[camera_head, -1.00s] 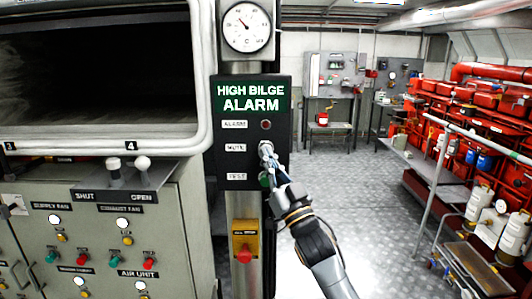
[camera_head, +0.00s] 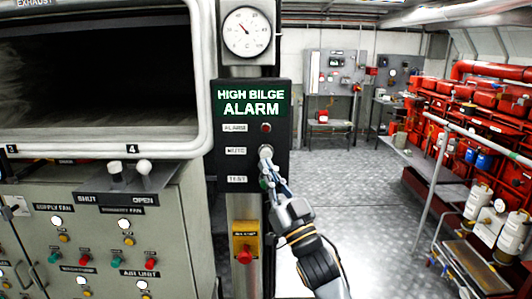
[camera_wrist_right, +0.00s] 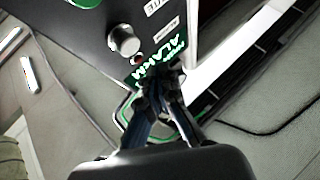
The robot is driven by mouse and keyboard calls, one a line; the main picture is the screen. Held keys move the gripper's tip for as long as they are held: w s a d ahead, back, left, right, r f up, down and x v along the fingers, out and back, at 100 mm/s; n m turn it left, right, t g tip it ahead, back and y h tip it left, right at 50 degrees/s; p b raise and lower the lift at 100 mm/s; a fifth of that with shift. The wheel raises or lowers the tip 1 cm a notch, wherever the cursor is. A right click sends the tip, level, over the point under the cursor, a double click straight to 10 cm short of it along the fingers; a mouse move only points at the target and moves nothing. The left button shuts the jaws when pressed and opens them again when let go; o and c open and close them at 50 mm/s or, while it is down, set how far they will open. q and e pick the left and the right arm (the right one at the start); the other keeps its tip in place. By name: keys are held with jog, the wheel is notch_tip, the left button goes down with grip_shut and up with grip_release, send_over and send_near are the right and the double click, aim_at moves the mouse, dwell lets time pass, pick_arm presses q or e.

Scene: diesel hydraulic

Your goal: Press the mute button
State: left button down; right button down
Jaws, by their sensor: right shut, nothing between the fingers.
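The black alarm panel (camera_head: 226,169) carries a lit green "HIGH BILGE ALARM" sign. The mute button (camera_head: 265,151) is a round silver-grey knob beside the "MUTE" label, between the red alarm lamp (camera_head: 266,127) and the partly hidden green test button (camera_head: 264,183). My right gripper (camera_head: 267,164) is shut and empty, its tips just below the mute button in the head view. In the right wrist view, the mute button (camera_wrist_right: 124,40) shows whole, and the closed fingertips (camera_wrist_right: 165,75) appear to its lower right, apart from it in the picture. Contact cannot be told. My left gripper is not in view.
A yellow box with a red knob (camera_head: 245,254) is on the post below the panel. A gauge (camera_head: 247,32) sits above. A grey control cabinet (camera_head: 185,230) stands at left. Red machinery behind a rail (camera_head: 440,165) is at right. The floor between is open.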

jog(key=shift+s+p, duration=0.3)
jog(key=shift+s, duration=0.95)
jog(key=shift+w, duration=0.1)
